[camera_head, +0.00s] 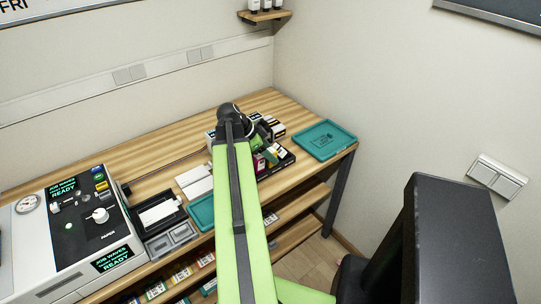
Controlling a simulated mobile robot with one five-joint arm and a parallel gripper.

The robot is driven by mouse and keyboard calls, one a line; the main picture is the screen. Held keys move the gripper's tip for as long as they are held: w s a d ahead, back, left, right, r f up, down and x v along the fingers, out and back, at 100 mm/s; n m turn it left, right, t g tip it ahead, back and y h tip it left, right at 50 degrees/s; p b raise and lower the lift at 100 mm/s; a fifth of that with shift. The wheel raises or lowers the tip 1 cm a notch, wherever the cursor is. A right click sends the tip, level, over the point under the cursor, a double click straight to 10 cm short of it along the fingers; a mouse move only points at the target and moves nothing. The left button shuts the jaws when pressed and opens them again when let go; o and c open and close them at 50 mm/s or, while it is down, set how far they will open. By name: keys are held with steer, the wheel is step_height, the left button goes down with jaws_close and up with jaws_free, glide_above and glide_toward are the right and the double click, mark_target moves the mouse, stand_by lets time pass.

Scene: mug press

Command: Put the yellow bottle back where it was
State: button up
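A small yellow item (270,156), which may be the yellow bottle, shows beside a magenta one (259,163) in a black tray (287,161) on the wooden bench. It is partly hidden, and I cannot tell whether it stands in the tray or is held. My green arm reaches across the bench from below. My gripper (263,138) is at its far end, just above the tray. The fingers are small and mixed with the things behind them, so I cannot see whether they are open or shut.
A teal tray (325,139) lies at the bench's right end. Black-and-white boxes (269,127) stand behind my gripper. A second teal tray (201,212) is partly behind my arm. The press machine (75,228) stands left. Shelves with small items are below the bench.

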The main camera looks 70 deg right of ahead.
steer(key=shift+s+f+y, duration=0.2)
steer(key=shift+f+y, duration=0.1)
steer(key=shift+f, duration=0.4)
steer(key=shift+w+r+p, duration=0.25)
steer(key=shift+r+p, duration=0.2)
steer(key=shift+p, duration=0.3)
steer(key=r+p, duration=0.1)
steer(key=p, duration=0.1)
steer(key=w+r+p, duration=0.1)
steer(key=shift+w+d+r+p, duration=0.1)
steer(key=shift+w+d+p, duration=0.2)
steer(key=shift+p, duration=0.05)
steer(key=p+v, duration=0.1)
steer(key=v, duration=0.1)
steer(key=p+v, duration=0.3)
steer(key=v, duration=0.1)
steer(key=shift+a, duration=0.25)
steer(key=shift+w+a+r+p, duration=0.1)
steer(key=shift+w+r+p, duration=0.25)
steer(key=shift+p, duration=0.4)
